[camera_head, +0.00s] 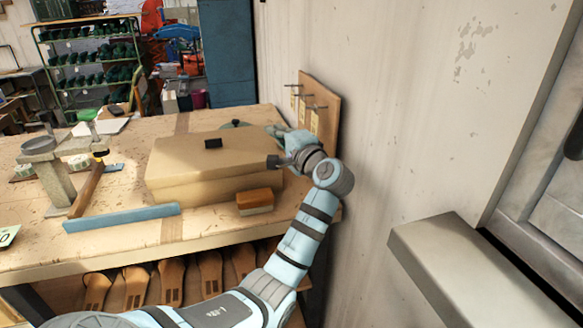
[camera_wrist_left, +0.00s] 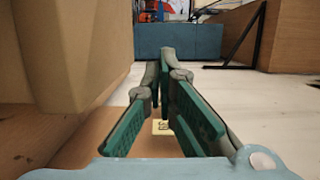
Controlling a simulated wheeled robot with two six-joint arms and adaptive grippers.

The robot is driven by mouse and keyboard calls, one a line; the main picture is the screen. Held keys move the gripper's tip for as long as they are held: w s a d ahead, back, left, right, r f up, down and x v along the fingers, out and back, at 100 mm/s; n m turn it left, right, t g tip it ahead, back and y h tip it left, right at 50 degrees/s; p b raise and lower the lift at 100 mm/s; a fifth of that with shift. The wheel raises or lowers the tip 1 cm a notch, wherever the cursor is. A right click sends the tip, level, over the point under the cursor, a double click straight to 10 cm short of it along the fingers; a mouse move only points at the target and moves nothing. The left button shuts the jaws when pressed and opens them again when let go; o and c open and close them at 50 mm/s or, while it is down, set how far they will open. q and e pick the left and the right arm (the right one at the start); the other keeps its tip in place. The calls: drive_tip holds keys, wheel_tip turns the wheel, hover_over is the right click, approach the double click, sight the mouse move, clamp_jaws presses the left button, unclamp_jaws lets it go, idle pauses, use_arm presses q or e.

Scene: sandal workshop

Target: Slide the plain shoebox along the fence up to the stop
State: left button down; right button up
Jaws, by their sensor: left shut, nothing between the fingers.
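The plain shoebox (camera_head: 205,180), tan and lidded, lies on the workbench with a small dark piece (camera_head: 213,143) on its lid. It also fills the left side of the left wrist view (camera_wrist_left: 65,45). A low blue bar (camera_head: 122,217), likely the fence, lies near the bench's front edge, left of the box's front. I cannot make out the stop for certain. My left gripper (camera_head: 272,132) is shut and empty by the box's far right corner; its fingers also show in the wrist view (camera_wrist_left: 165,65). Contact with the box cannot be told. My right gripper is not in view.
A brown block with a pale base (camera_head: 254,200) sits at the box's front right. A hammer (camera_head: 88,188) and metal stand (camera_head: 50,170) are to the left. A pegboard (camera_head: 320,108) leans against the wall at right. Sandals (camera_head: 170,280) lie under the bench top.

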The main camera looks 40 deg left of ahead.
use_arm(q)
drive_tip(key=w+d+f, duration=0.1)
drive_tip(key=w+d, duration=0.2)
drive_tip(key=w, duration=0.1)
drive_tip(key=f+b, duration=0.1)
drive_tip(key=f, duration=0.3)
drive_tip(key=f+b, duration=0.1)
drive_tip(key=f, duration=0.4)
drive_tip(key=shift+s+a+f, duration=0.1)
drive_tip(key=shift+a, duration=0.1)
drive_tip(key=shift+s+a, duration=0.2)
drive_tip(key=shift+s, duration=0.2)
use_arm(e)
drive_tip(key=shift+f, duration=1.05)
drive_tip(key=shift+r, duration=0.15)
